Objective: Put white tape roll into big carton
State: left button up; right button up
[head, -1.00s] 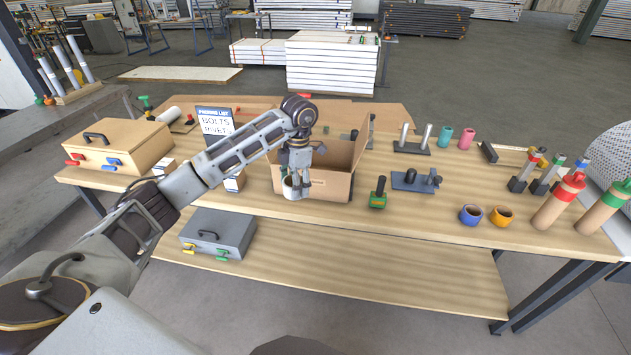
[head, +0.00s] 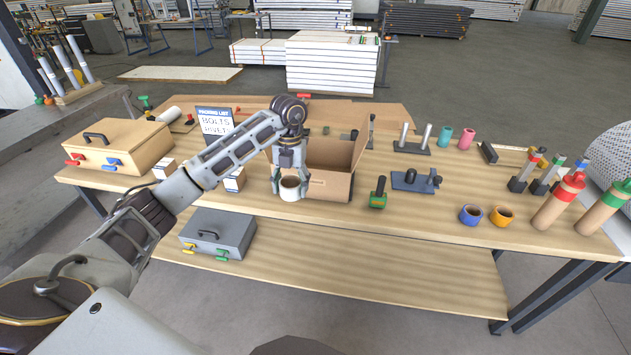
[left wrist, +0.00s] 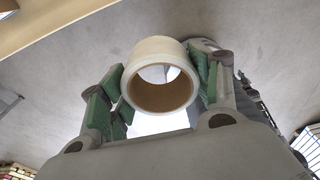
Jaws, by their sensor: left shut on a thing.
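The white tape roll (head: 291,190) is held in my left gripper (head: 290,184), at the front left corner of the big carton (head: 331,185). In the left wrist view the tape roll (left wrist: 160,77) sits between the two green-padded fingers of the gripper (left wrist: 163,88), its brown core facing the camera. The carton is open at the top with its flaps spread outward. The roll is outside the carton, in front of its left side. The arm hides part of the carton's left side. My right gripper is not in view.
A packing list sign (head: 215,122) and small white-labelled boxes (head: 234,180) stand left of the carton. A wooden toolbox (head: 118,146) is at the far left.

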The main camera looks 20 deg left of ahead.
pick_arm(q)
jog(key=n, duration=0.5)
jog(key=shift+s+a+f+h, duration=0.1)
jog(key=shift+s+h, duration=0.2)
jog(key=shift+s+a+n+t+h, duration=0.15)
jog(key=shift+n+t, duration=0.1)
jog(key=shift+n, duration=2)
jog(key=shift+s+n+t+h, duration=0.15)
jog(key=shift+n+t, duration=0.15)
jog(key=shift+n, duration=2)
jog(key=shift+s+a+n+t, duration=0.15)
jog(key=shift+n+t, duration=0.1)
jog(key=shift+n, duration=2)
jog(key=shift+d, duration=0.1)
jog(key=shift+w+n, duration=0.2)
jog(key=shift+n, duration=0.3)
